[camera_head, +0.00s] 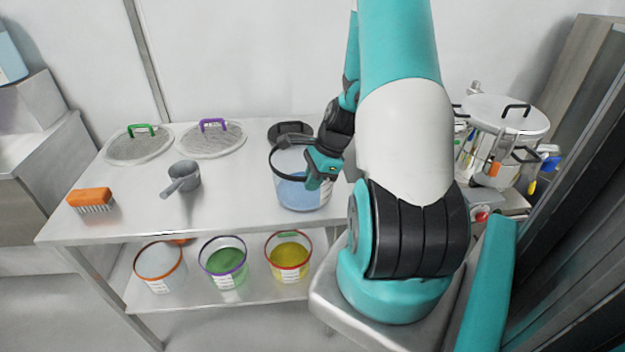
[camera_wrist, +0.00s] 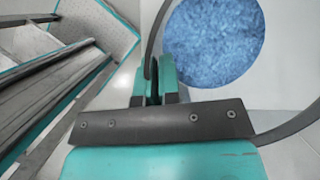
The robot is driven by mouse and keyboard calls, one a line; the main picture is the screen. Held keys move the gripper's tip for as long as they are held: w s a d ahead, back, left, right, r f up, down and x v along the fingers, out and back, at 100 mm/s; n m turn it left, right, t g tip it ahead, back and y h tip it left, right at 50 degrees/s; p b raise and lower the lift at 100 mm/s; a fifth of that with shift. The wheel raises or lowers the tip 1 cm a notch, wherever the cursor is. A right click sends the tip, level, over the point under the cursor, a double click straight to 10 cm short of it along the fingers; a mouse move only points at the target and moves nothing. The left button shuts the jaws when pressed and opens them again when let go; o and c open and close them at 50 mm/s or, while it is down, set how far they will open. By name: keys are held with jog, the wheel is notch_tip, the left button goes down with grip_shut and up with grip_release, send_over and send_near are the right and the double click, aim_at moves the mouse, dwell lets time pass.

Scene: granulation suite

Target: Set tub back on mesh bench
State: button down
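A clear tub (camera_head: 303,194) with blue contents and a dark bail handle is at the right end of the steel bench (camera_head: 130,213) that carries the mesh screens. My gripper (camera_head: 322,170) is at the tub's right side. In the wrist view, my gripper (camera_wrist: 153,82) has its fingers closed around the dark handle band. The blue contents (camera_wrist: 215,42) fill the upper right of that view. The tub looks upright; I cannot tell whether its base touches the bench top. My arm hides the bench's right end.
Mesh screens with a green handle (camera_head: 138,146) and a purple handle (camera_head: 212,139), a grey scoop (camera_head: 184,178) and an orange brush (camera_head: 91,199) occupy the bench. Tubs with orange (camera_head: 160,268), purple (camera_head: 224,263) and red (camera_head: 288,257) rims stand below. A lidded pot (camera_head: 507,115) is right.

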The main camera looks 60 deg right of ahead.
jog(key=c, duration=1.3)
grip_release()
jog(key=v, duration=1.2)
jog(key=w+a+r+n+g, duration=0.1)
jog(key=w+a+r+n, duration=0.2)
jog(key=a+n, duration=0.55)
jog(key=w+a+r+n, duration=0.35)
jog(key=a+n, duration=0.25)
jog(key=a, duration=0.6)
jog(key=s+a+r+n+g, duration=0.1)
jog(key=s+a+r+n, duration=0.1)
jog(key=s+a+n, duration=0.4)
jog(key=s+a+r+n+g+y, duration=0.1)
jog(key=s+a+n, duration=0.5)
jog(key=a+n, duration=0.6)
jog(key=shift+s+a+r+b, duration=0.15)
jog(key=shift+a+r+b, duration=0.2)
jog(key=shift+r, duration=0.55)
